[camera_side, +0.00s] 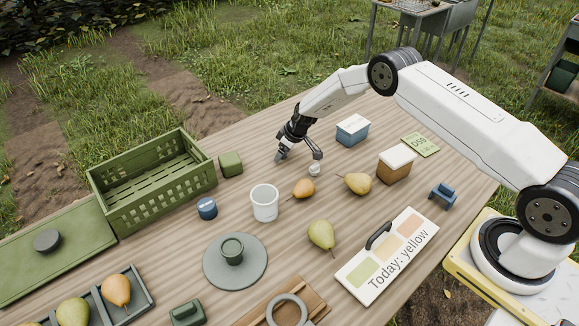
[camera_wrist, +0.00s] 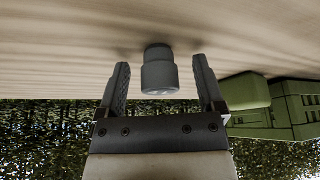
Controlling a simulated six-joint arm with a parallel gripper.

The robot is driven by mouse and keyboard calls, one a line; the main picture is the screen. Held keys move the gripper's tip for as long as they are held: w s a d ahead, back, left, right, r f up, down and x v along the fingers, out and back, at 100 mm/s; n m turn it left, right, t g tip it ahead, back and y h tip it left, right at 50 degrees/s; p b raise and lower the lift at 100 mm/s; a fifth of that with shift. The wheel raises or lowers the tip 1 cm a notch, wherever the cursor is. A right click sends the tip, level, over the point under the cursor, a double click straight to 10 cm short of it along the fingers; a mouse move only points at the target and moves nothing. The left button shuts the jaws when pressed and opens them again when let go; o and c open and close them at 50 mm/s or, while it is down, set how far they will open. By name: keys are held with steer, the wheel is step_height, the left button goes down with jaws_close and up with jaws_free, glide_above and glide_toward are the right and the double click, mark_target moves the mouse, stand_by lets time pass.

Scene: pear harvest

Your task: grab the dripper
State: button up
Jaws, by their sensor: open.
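A small pale-grey stepped piece (camera_side: 314,170), which I take to be the dripper, stands on the wooden table just below one finger of my gripper (camera_side: 299,157). In the wrist view a dark grey cylinder with a narrower end (camera_wrist: 160,73), apparently the same piece, appears between the two fingers of my gripper (camera_wrist: 160,63). Gaps show on both sides of it, so no finger visibly touches it. My gripper is open and tilted down close to the table. How far the piece lies beyond the fingertips is hard to tell.
A pear (camera_side: 303,188) lies close in front, another pear (camera_side: 358,183) to the right. A blue box (camera_side: 352,130) stands behind right, a brown box (camera_side: 396,164) farther right. A white cup (camera_side: 264,203), green block (camera_side: 231,163) and green crate (camera_side: 160,205) stand left.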

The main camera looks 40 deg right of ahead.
jaws_close()
steer(key=shift+r, duration=0.15)
steer(key=shift+r, duration=0.85)
steer(key=s+r, duration=1.1)
steer(key=s, duration=0.3)
steer(key=shift+a, duration=0.35)
